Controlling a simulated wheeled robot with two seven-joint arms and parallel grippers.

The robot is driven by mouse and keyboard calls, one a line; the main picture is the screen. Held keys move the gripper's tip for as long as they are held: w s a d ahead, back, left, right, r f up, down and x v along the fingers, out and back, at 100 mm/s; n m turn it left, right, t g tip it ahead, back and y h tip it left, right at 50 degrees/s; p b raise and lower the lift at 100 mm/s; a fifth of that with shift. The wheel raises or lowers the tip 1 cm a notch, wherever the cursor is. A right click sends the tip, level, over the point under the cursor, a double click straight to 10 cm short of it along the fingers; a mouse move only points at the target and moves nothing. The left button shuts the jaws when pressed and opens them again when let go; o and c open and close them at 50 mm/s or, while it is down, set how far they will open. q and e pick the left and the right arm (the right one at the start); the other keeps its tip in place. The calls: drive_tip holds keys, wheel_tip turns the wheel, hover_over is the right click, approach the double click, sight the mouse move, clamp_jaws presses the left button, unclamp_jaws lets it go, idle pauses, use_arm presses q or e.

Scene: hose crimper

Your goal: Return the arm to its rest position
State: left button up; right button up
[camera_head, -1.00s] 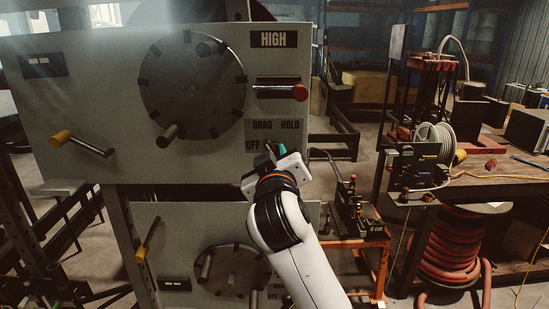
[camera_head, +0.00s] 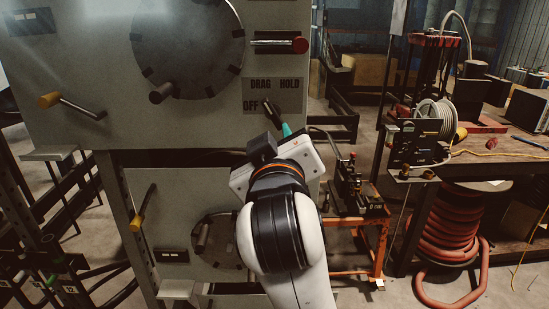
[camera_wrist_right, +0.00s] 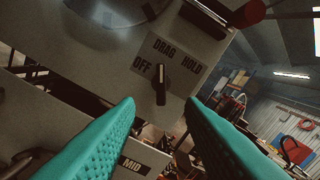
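My right gripper (camera_head: 286,130) is in front of the grey control panel (camera_head: 110,120), just below the DRAG/HOLD/OFF plate (camera_head: 285,90). In the right wrist view its two teal fingers (camera_wrist_right: 160,103) stand apart with nothing between them. The black selector knob (camera_wrist_right: 160,86) shows beyond the fingertips, apart from them, and its pointer seems to face DRAG. In the head view the knob (camera_head: 268,107) is small and close to the fingertip in the picture. My white right arm comes up from the bottom. My left gripper is not in view.
A red-knobbed lever (camera_head: 298,45) and a yellow-handled lever (camera_head: 50,100) stick out of the panel. Right of my arm stands an orange stand (camera_head: 375,222) with a small black device. A bench (camera_head: 500,160) with a red hose reel (camera_head: 460,230) beneath is further right.

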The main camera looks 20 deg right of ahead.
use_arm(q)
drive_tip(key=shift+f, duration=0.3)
use_arm(e)
drive_tip(key=shift+v, duration=0.8)
